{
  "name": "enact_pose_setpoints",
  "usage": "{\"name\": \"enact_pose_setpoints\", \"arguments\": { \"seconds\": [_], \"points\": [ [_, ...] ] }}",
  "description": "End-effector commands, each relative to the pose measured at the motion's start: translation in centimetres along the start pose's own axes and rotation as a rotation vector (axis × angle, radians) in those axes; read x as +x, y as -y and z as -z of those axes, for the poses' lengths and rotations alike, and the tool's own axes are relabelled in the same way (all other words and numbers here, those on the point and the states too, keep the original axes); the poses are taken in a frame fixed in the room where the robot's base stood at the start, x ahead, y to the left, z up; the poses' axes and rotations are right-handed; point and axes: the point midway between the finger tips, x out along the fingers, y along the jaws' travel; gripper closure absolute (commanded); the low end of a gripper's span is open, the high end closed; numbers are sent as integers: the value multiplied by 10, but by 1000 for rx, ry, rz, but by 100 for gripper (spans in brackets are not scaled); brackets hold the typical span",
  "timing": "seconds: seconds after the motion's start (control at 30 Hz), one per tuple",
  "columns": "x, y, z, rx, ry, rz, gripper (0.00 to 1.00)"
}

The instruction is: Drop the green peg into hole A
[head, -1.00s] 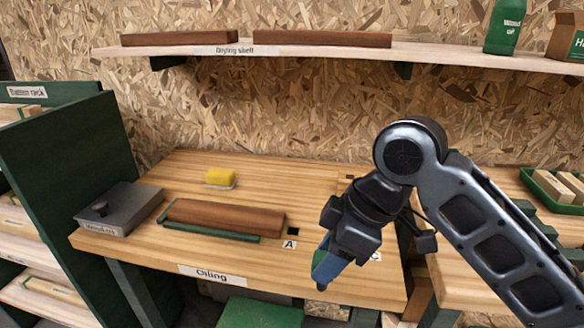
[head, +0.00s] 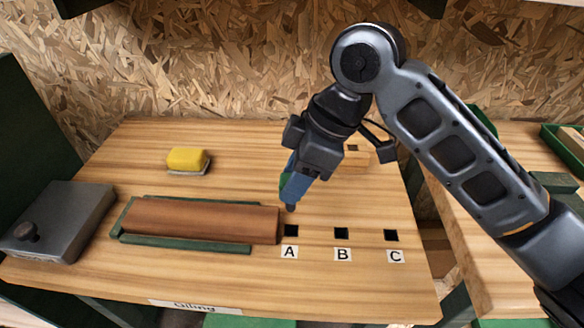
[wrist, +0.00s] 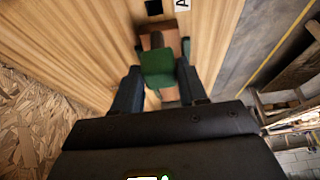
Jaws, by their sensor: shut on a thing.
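The green peg (head: 284,183) is mostly hidden behind my blue gripper fingers in the head view. It shows clearly in the wrist view (wrist: 158,68), between the two fingers. My gripper (head: 290,201) is shut on the peg. Its tip is just above and behind hole A (head: 291,231) in the head view, and I cannot tell the exact height. Hole A is a dark square in the wooden bench, with its label (head: 289,253) in front. In the wrist view hole A (wrist: 153,7) is at the top edge, apart from the peg.
A brown board (head: 200,219) in a green holder lies left of hole A. Holes B (head: 341,233) and C (head: 391,235) are to the right. A yellow sponge (head: 187,158) and a grey box (head: 58,222) are at the left.

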Motion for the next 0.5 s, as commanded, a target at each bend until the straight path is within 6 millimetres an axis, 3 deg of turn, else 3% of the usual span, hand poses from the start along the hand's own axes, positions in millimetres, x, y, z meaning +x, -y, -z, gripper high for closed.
{"name": "enact_pose_setpoints", "arguments": {
  "seconds": [0.5],
  "points": [
    [25,0,-10,0,0,0,90]
  ]
}}
